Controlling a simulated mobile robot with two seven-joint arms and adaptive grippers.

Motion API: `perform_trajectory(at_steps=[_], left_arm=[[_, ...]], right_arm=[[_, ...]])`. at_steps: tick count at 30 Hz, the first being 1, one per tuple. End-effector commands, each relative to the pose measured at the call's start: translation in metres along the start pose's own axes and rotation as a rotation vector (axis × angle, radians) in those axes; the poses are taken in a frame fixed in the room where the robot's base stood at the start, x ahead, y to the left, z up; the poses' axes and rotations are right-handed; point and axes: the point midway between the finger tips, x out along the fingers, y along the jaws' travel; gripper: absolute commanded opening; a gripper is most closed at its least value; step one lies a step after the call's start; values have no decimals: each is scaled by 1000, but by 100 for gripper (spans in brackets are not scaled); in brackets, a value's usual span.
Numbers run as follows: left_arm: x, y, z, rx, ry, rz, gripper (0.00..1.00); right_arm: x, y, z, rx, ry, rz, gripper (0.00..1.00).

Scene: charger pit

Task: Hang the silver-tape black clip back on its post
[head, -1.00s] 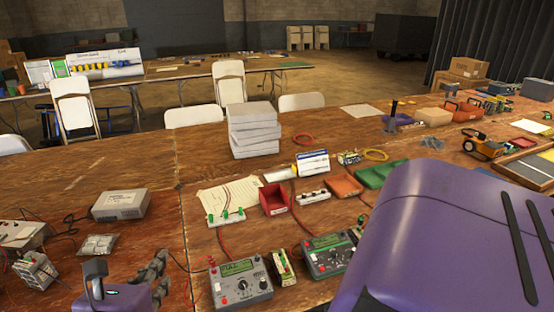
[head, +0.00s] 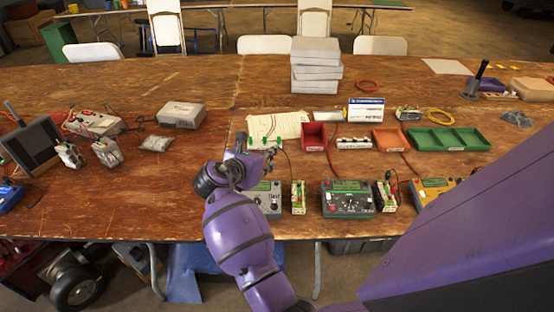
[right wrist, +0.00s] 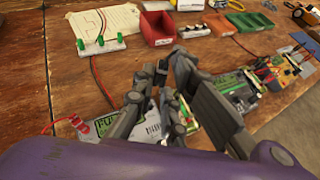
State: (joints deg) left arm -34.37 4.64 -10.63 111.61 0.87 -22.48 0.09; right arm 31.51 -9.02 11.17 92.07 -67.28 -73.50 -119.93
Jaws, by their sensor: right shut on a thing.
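My right gripper (head: 268,160) reaches in from the bottom, just behind the grey multimeter (head: 268,196) and in front of the white strip with green posts (head: 264,144). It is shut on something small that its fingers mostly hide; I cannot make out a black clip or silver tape. In the right wrist view the dark fingers (right wrist: 168,100) are close together above the multimeter, and the strip (right wrist: 101,46) lies beyond them to the left, apart from them. A red clip (right wrist: 82,125) lies left of the fingers. My left gripper is not in view.
More meters, such as a green-faced one (head: 347,198), stand to the right.

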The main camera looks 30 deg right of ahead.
Motion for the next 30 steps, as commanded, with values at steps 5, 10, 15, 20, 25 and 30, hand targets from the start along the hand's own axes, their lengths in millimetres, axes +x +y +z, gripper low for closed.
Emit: perform_trajectory(at_steps=[5,10,15,20,25,30], left_arm=[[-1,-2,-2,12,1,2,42],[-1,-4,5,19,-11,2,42],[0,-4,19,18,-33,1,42],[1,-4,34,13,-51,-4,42],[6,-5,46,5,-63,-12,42],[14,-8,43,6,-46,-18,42]], right_arm=[[38,-2,-15,10,0,-24,0],[47,-4,-22,11,0,-28,0],[50,-5,-31,8,1,-30,0],[55,-5,-43,6,2,-31,0],[61,-6,-57,4,3,-32,0],[66,-5,-67,6,2,-30,0]])
